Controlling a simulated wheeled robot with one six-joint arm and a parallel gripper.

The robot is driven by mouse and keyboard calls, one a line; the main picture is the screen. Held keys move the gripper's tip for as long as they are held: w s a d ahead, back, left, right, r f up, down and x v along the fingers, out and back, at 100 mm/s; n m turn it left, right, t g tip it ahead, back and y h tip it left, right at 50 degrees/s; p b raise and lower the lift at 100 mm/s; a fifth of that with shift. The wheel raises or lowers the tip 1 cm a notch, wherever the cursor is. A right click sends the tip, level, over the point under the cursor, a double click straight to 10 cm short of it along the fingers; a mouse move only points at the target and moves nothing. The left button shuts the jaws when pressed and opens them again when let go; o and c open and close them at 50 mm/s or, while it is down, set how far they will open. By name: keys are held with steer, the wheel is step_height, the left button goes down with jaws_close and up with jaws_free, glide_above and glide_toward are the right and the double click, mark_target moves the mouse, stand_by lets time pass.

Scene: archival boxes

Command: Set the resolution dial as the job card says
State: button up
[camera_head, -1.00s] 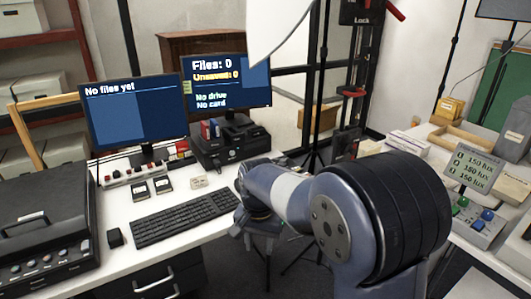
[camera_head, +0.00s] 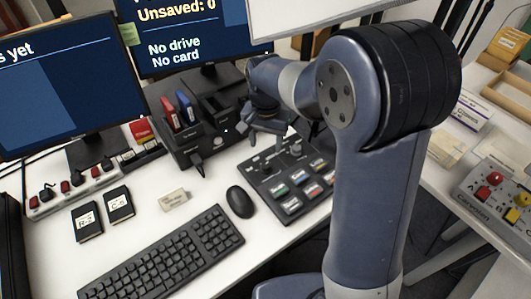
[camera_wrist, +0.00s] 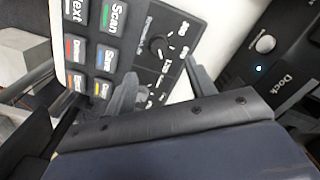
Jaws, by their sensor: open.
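A black resolution dial (camera_wrist: 158,46) with a pale pointer and printed numbers shows in the wrist view, on a dark control panel (camera_head: 262,172). The panel stands right of the mouse in the head view. My gripper (camera_head: 268,122) is over the panel's back edge in the head view. In the wrist view its two fingers (camera_wrist: 160,86) stand apart near the dial, with nothing clearly held between them. I cannot tell whether they touch the panel. A small cream card (camera_head: 173,199) lies behind the keyboard; its print is too small to read.
Coloured buttons (camera_wrist: 103,55) sit beside the dial. A black dock (camera_head: 190,135) with red and blue drives stands left of my gripper. The keyboard (camera_head: 165,255), mouse (camera_head: 240,202) and two labelled black cases (camera_head: 103,214) lie on the white desk. Monitors stand behind.

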mark_target(266, 165)
step_height(266, 165, down, 9)
steer(key=shift+s+r, duration=0.1)
steer(key=shift+c, duration=0.4)
steer(key=c, duration=0.9)
